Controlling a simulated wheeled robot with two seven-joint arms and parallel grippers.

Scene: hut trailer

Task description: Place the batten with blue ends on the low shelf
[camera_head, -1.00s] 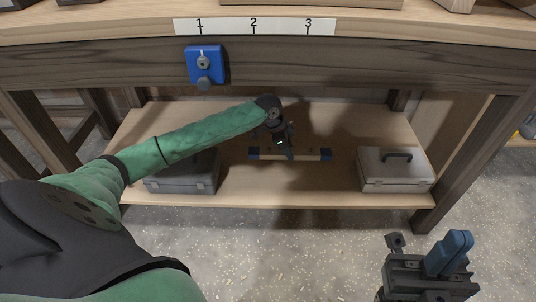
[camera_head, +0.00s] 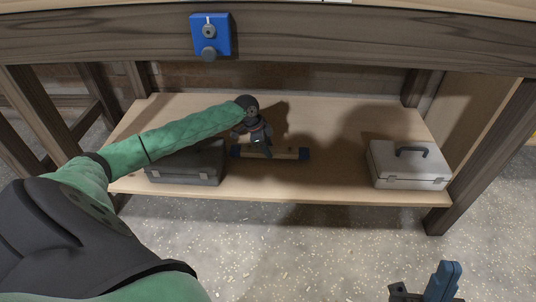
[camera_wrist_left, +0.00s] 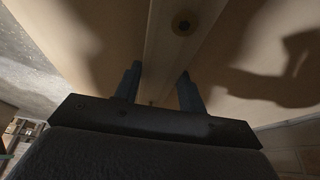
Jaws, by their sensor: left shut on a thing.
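The batten (camera_head: 289,155) is a pale wooden strip with dark blue ends, lying crosswise over the low shelf (camera_head: 330,188). Its left end is close to the dark toolbox. My left gripper (camera_head: 266,150) reaches in under the bench and is shut on the batten near its middle, hiding part of it. In the left wrist view, the batten (camera_wrist_left: 170,50) runs between the two fingers, with a dark round spot on it. Whether it touches the shelf or hangs just above is unclear. My right gripper (camera_head: 425,288) is at the bottom right, partly cut off, away from the shelf.
A dark toolbox (camera_head: 187,165) stands on the shelf's left and a light grey toolbox (camera_head: 408,165) on its right. Bare shelf lies between the batten and the grey toolbox. The bench's front beam (camera_head: 330,45) with a blue fitting (camera_head: 210,36) is above.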

